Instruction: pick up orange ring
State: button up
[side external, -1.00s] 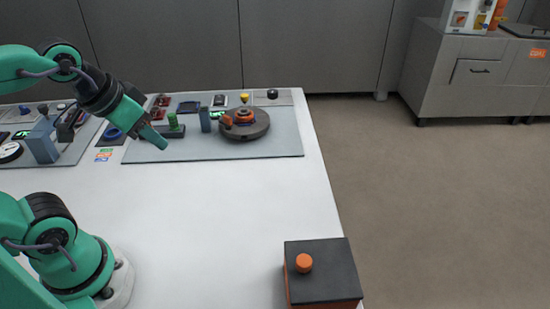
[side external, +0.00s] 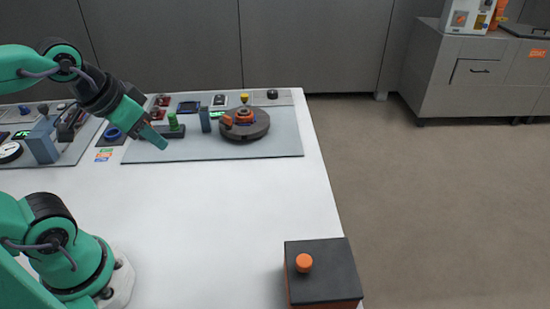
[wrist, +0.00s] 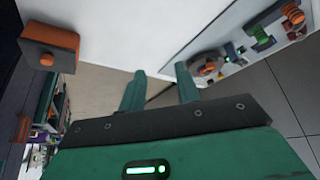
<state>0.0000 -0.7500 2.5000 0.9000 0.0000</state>
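An orange ring (side external: 244,115) appears to sit at the middle of a dark round turntable (side external: 240,134) on the grey mat. A smaller orange piece (side external: 226,121) lies at the turntable's left side; I cannot tell which piece the task means. In the wrist view, orange (wrist: 207,70) shows on the turntable, right of the fingers. My gripper (side external: 161,143) is above the mat, left of the turntable and apart from it. In the wrist view, my gripper (wrist: 160,68) has its two fingers spread with nothing between them.
A green peg (side external: 173,122) on a dark block and a blue-grey post (side external: 205,119) stand left of the turntable. A dark-topped box (side external: 322,270) with an orange knob (side external: 304,262) is at the front right. The white table (side external: 225,205) is bare between.

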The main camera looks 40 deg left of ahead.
jog(key=shift+o, duration=0.5)
jog(key=o, duration=0.7)
jog(key=shift+o, duration=0.2)
